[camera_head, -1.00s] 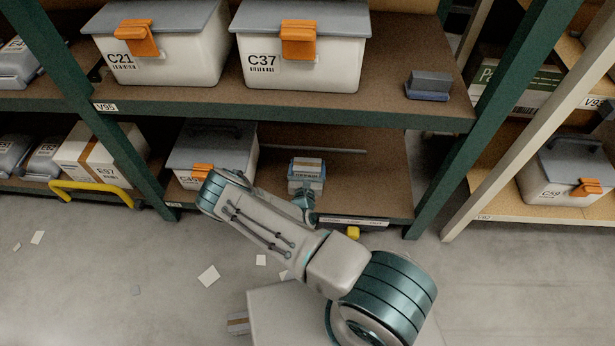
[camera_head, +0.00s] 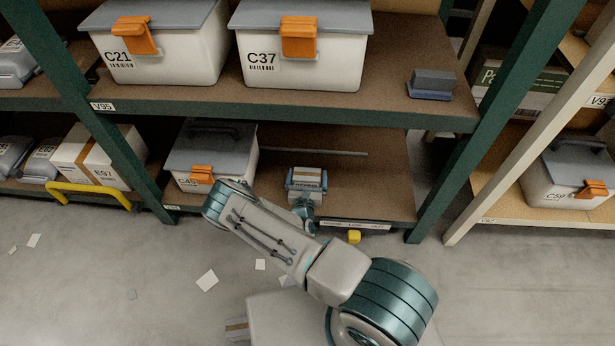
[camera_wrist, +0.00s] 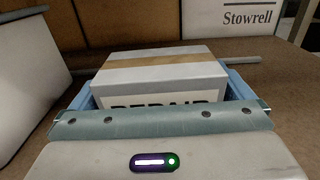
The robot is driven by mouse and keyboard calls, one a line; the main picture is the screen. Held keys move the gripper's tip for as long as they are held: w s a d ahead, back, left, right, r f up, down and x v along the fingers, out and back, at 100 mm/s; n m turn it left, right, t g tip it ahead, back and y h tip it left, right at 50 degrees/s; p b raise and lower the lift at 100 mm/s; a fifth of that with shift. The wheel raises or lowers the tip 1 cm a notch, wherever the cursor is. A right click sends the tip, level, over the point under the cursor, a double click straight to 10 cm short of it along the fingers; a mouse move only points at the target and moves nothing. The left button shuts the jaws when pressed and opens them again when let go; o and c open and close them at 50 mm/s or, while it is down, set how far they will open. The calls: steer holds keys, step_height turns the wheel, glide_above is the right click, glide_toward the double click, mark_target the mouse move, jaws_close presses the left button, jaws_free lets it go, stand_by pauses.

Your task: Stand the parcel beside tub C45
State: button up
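The parcel (camera_head: 307,174) is a small pale box with a brown tape strip and a dark-lettered label. My gripper (camera_head: 306,181) has a blue finger on each side of it over the lower shelf. In the wrist view the parcel (camera_wrist: 160,76) sits upright between the fingers, which look closed against its sides; its underside is hidden, so I cannot tell whether it touches the shelf. Tub C45 (camera_head: 212,152), white with a grey lid and orange latch, stands on the same shelf to the left, with a gap between. My forearm covers its lower right corner.
The upper shelf (camera_head: 400,108) with tubs C21 (camera_head: 180,62) and C37 (camera_head: 305,68) overhangs this bay. A green upright (camera_head: 440,190) bounds it on the right. Lower shelf board (camera_head: 375,185) is bare right of the parcel. A thin rod (camera_head: 330,153) lies behind.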

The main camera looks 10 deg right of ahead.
steer(key=shift+r, duration=0.1)
steer(key=shift+s+r, duration=0.1)
steer(key=shift+r, duration=0.05)
steer(key=p+v, duration=0.3)
steer(key=v, duration=0.9)
steer(key=shift+r, duration=0.1)
